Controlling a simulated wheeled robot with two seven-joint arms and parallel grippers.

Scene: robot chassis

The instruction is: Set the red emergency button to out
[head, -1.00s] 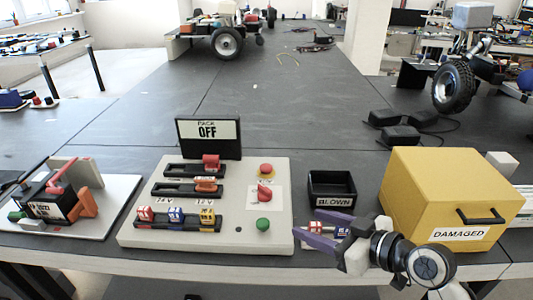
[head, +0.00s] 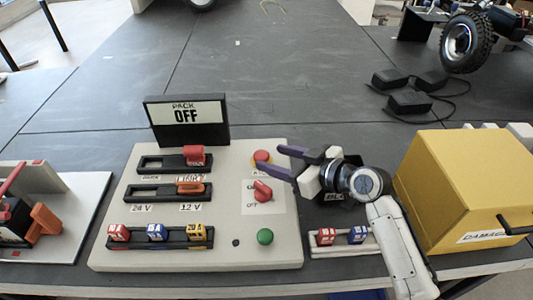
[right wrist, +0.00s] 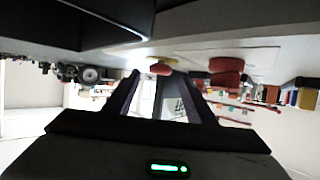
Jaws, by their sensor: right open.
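The red emergency button (head: 262,156) is a round red cap on a yellow base at the upper right of the white panel (head: 222,250). My right gripper (head: 273,160) is open, its purple fingers pointing left. In the head view its fingertips are right beside the button; I cannot tell if they touch it. In the right wrist view the button (right wrist: 160,69) shows ahead, between the tips of the open fingers. Whether the button is in or out cannot be told. My left gripper is not in view.
A red rotary knob (head: 263,191) sits just below the button, and a green button (head: 265,236) lower down. The PACK OFF sign (head: 186,123) stands behind the panel. A yellow box (head: 455,185) is at right. The table behind is largely clear.

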